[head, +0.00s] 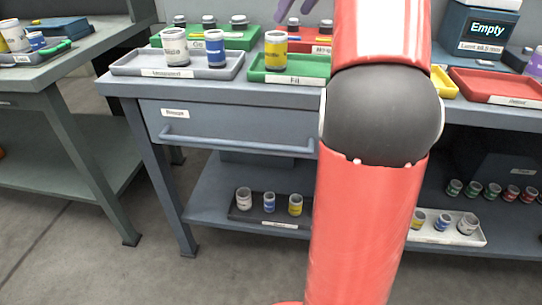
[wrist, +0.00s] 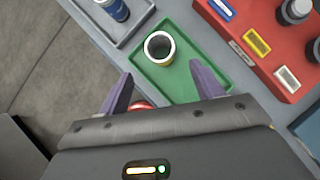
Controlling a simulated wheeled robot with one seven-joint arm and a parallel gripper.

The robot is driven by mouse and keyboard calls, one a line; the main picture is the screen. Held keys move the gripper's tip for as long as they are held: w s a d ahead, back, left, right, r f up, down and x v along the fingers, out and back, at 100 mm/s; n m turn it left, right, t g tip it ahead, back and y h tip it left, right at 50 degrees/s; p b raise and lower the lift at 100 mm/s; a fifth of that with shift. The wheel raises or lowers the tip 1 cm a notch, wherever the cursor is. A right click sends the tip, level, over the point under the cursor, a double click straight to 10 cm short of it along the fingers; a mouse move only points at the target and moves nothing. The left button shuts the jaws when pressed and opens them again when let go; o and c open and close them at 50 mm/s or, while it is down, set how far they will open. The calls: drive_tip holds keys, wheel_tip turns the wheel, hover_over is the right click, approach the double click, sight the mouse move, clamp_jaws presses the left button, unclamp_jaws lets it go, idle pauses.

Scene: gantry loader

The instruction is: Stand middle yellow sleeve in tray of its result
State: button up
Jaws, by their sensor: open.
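A yellow and white sleeve (head: 276,52) stands upright in the green tray labelled "Fit" (head: 315,68). In the wrist view the sleeve (wrist: 160,61) shows its open top, and it stands in the green tray (wrist: 185,88) beyond my fingertips. My gripper (wrist: 163,82) is open, its purple fingers spread, with nothing between them. In the head view only part of my gripper shows at the top edge, above the trays; my red arm hides much of the bench's middle. Another yellow sleeve (head: 295,205) stands in a dark tray on the lower shelf.
A grey tray (head: 120,67) left of the green one holds a white sleeve (head: 175,46) and a blue-banded sleeve (head: 215,45). Gauge blocks stand behind. A yellow tray (head: 443,84), partly hidden, and an empty red tray (head: 500,87) lie right. A box display (head: 488,30) reads "Empty".

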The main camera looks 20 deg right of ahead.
drive_tip(key=s+a+f+n, duration=0.5)
drive_tip(key=s+f+n, duration=0.2)
drive_tip(key=f+n, duration=0.2)
drive_tip(key=s+a+f+n+h, duration=0.1)
drive_tip(key=s+a+f+n, duration=0.5)
drive_tip(key=f+n, duration=0.4)
drive_tip(key=s+a+f+n+h, duration=0.1)
drive_tip(key=s+a+f+n, duration=0.4)
drive_tip(key=s+f+n, duration=0.4)
drive_tip(key=n, duration=0.3)
drive_tip(key=shift+a+f+g, duration=0.3)
drive_tip(key=shift+f, duration=0.1)
